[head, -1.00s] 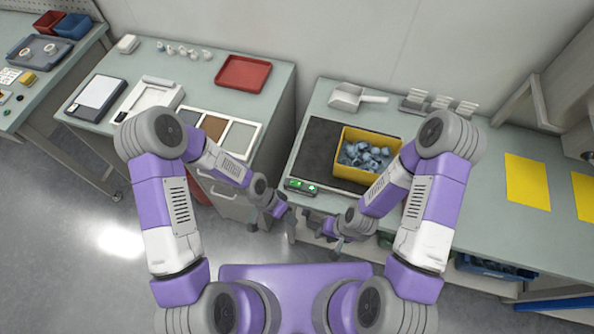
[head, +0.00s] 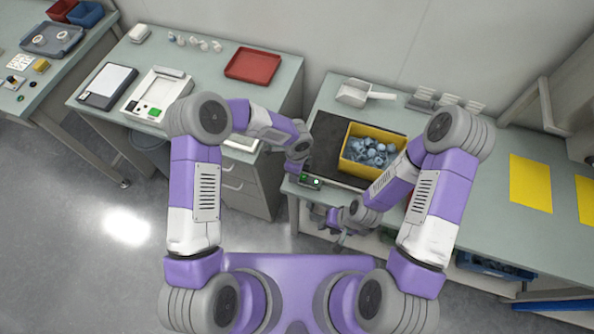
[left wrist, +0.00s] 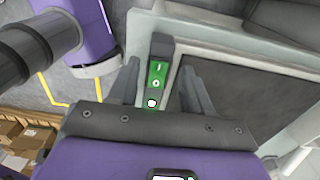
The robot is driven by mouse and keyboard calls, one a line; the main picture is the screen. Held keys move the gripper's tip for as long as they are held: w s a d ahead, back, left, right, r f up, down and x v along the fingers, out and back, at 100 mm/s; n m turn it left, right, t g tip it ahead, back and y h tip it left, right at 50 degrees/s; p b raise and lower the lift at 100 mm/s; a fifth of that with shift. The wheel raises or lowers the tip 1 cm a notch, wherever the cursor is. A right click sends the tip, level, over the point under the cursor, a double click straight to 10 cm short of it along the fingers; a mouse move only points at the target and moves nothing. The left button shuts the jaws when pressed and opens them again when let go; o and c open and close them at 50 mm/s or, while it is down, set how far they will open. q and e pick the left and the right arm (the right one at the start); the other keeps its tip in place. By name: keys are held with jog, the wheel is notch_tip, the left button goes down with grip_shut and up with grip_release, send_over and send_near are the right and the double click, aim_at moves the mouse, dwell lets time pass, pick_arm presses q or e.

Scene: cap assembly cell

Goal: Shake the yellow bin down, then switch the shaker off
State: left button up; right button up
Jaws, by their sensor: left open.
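The yellow bin (head: 372,174), full of blue-grey caps (head: 368,152), stands on the dark shaker plate (head: 325,133). The shaker's switch box (head: 312,181) sits at the plate's front left corner. In the left wrist view its green switch (left wrist: 157,76) bears I and O marks, with a round white spot below. My left gripper (left wrist: 160,84) is open, its fingers on either side of the switch box; in the head view its fingertips are hard to make out. My right gripper (head: 341,228) hangs before the table's front edge, away from the bin; its jaw gap is unclear.
A white scoop (head: 362,93) and several small pale holders (head: 447,102) stand behind the bin. A yellow mat (head: 530,184) lies on the right. The left table holds a red tray (head: 252,65) and a white scale (head: 107,82). A gap separates the tables.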

pick_arm(q)
jog(key=shift+f, duration=0.4)
grip_shut()
jog(key=shift+d+f+t+y+b, duration=0.1)
jog(key=shift+d+t+y+b, duration=0.2)
jog(key=shift+y+b, duration=0.7)
jog(key=shift+s+r+y+b, duration=0.2)
jog(key=shift+y+b, duration=0.2)
jog(key=shift+b, duration=0.35)
grip_release()
jog(key=shift+d+r, duration=0.1)
jog(key=shift+r, duration=0.05)
